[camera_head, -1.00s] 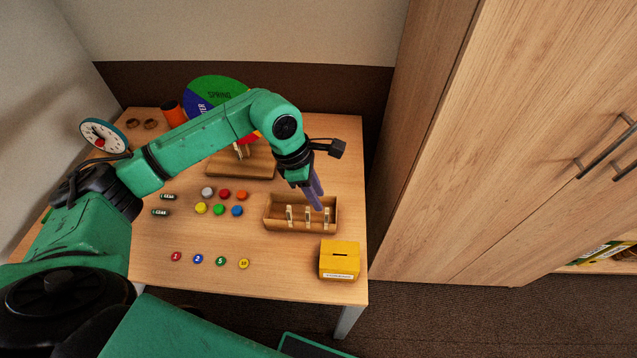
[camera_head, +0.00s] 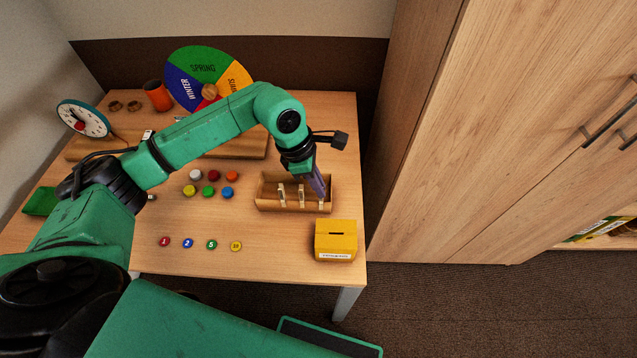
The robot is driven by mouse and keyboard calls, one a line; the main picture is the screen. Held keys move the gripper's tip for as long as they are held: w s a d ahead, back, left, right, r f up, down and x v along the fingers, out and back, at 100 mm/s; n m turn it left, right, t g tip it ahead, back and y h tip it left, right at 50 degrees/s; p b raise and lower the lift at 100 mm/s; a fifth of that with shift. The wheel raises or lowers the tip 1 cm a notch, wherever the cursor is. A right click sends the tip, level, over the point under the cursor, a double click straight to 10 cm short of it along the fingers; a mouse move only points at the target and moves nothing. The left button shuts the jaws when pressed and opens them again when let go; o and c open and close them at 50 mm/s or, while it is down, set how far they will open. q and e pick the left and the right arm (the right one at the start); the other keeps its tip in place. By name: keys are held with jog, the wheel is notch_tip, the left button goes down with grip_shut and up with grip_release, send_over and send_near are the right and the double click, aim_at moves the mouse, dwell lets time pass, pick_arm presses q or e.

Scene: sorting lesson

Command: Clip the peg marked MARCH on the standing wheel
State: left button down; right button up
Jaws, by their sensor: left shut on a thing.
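The standing wheel (camera_head: 203,58) is at the back of the table, with coloured sectors reading SPRING, WINTER and a partly hidden word. My left arm covers its lower part. A wooden tray (camera_head: 265,202) at the right of the table holds three pale wooden pegs: a left peg (camera_head: 282,196), a middle peg (camera_head: 301,196) and a right peg (camera_head: 321,204). The marks on the pegs are too small to read. My left gripper (camera_head: 320,191) points down into the tray and is shut on the right peg, which still stands in the tray. My right gripper is not in view.
A yellow slotted box (camera_head: 336,241) stands just in front of the tray. Coloured counters (camera_head: 208,190) and numbered discs (camera_head: 211,244) lie left of it. A clock (camera_head: 82,120) and an orange cup (camera_head: 158,96) stand at the back left. A tall wooden cupboard (camera_head: 480,130) borders the right.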

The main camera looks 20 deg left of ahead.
pick_arm(q)
jog(key=shift+r, duration=0.1)
jog(key=shift+r+p, duration=1.4)
jog(key=shift+r, duration=1)
